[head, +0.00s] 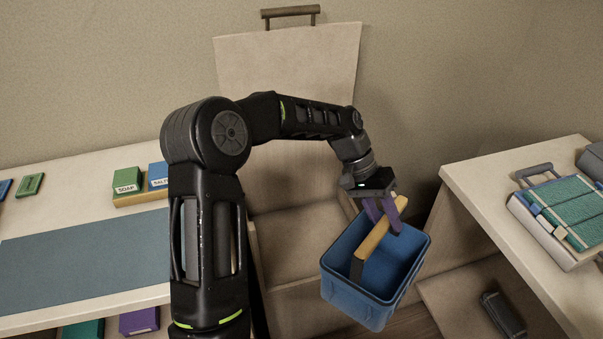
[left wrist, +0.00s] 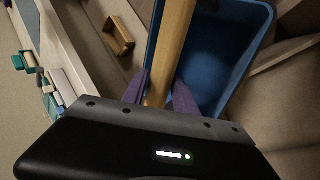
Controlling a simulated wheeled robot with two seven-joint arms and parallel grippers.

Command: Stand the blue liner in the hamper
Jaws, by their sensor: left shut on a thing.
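The blue liner (head: 372,300) is an open tub with a tan bar handle (head: 380,237) across its top. My left gripper (head: 384,214) has purple fingers shut on that bar, and the liner hangs below it, somewhat tilted in the picture. In the left wrist view the fingers (left wrist: 160,92) straddle the bar, with the liner's blue wall (left wrist: 245,45) behind. The beige hamper (head: 285,240) stands behind and left of the liner, its lid (head: 290,65) raised against the wall. The liner and my arm hide part of the hamper. My right gripper is not in view.
A left table (head: 80,190) bears a grey-blue mat (head: 90,245) and small boxes, including a green one marked SOAP (head: 127,180). A right table (head: 500,215) bears a tray of green items (head: 560,215). A dark object (head: 503,313) lies low at the right.

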